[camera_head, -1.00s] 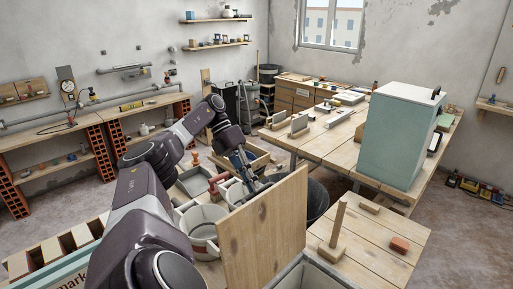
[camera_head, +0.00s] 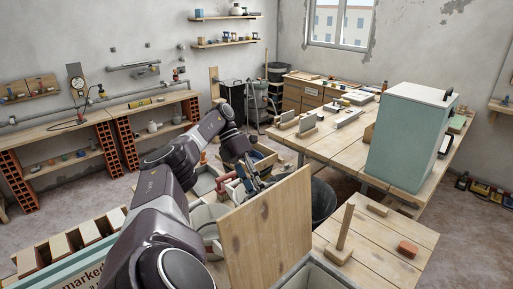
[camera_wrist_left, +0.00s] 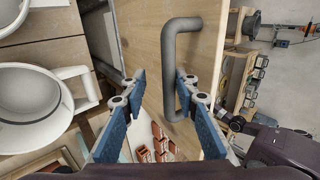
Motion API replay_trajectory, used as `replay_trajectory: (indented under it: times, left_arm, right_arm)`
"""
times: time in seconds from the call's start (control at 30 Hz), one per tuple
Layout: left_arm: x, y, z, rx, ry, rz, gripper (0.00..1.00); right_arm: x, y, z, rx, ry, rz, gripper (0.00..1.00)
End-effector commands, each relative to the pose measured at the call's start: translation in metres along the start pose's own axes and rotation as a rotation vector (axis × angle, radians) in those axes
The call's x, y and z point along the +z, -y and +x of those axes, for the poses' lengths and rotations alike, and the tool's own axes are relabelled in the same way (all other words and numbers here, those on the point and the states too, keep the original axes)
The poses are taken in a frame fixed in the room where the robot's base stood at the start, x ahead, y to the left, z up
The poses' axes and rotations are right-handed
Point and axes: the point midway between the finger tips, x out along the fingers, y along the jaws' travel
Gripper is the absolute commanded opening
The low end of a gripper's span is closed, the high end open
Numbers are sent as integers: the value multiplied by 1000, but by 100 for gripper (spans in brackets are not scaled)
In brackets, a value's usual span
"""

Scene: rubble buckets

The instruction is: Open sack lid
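The lid is a plain wooden panel (camera_head: 268,225) that stands upright and slightly slanted at the left edge of a grey box (camera_head: 312,277). In the left wrist view, the panel (camera_wrist_left: 140,40) carries a grey bar handle (camera_wrist_left: 168,65). My left gripper (camera_head: 252,180) is beside the panel's left side in the head view. In the wrist view, its blue fingers (camera_wrist_left: 160,78) are spread, one on each side of the handle's bar, with gaps showing. The gripper is open and holds nothing. My right gripper is in neither view.
White buckets (camera_wrist_left: 25,100) stand close to the gripper. A small table (camera_head: 385,235) with a wooden post and a red block is right of the panel. A bench with a teal cabinet (camera_head: 408,140) stands behind. A dark tub (camera_head: 322,200) sits behind the panel.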

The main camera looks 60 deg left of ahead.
Motion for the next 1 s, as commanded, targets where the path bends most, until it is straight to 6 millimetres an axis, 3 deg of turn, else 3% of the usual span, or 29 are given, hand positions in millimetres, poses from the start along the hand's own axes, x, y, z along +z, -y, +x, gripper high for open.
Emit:
replay_trajectory:
  times: [0.63,1.0]
  left_arm:
    - [1,5,-5,1,9,5,29]
    - [0,20,5,61,6,7,29]
  right_arm:
    - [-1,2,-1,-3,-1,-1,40]
    - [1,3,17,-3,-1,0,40]
